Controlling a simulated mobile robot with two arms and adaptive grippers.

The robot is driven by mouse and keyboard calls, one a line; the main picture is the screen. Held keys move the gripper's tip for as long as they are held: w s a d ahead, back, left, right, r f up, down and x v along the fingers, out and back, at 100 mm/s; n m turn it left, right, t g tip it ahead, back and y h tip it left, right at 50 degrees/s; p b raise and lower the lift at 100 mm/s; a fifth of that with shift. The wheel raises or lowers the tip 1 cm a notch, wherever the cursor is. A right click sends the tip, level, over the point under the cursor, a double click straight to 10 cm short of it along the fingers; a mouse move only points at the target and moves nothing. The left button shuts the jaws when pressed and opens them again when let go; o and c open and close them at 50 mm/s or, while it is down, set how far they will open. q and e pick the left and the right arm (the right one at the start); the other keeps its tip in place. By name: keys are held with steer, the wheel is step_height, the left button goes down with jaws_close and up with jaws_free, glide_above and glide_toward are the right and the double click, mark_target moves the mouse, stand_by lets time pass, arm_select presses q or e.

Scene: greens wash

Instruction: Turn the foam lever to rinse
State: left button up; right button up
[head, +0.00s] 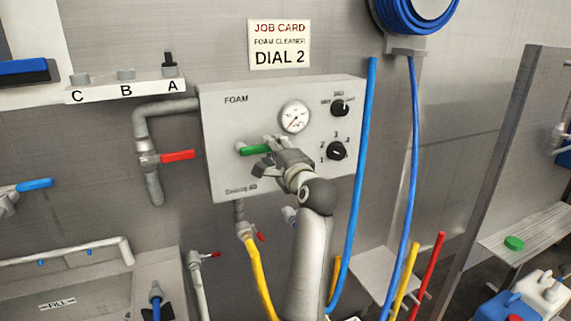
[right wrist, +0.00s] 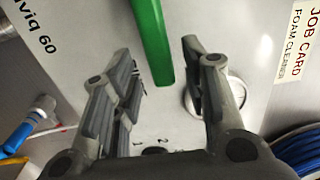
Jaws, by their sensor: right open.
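The grey foam panel (head: 225,120) is on the wall, marked FOAM. Its green lever (head: 254,150) points roughly sideways to the right from a pivot near the panel's left side. My right gripper (head: 268,157) is in front of the panel at the lever's free end. In the right wrist view the gripper (right wrist: 160,62) is open, and the green lever (right wrist: 150,40) reaches in between its two fingers with a gap on each side. Whether a finger touches it I cannot tell. My left gripper is not in view.
On the panel are a gauge (head: 295,117), an upper knob (head: 340,107) and a numbered lower knob (head: 337,151). A job card (head: 279,45) above reads DIAL 2. A red-handled valve (head: 177,156) is left of the panel. A blue hose (head: 367,120) hangs close on the right.

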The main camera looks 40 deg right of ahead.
steer(key=v, duration=0.9)
steer(key=shift+s, duration=0.3)
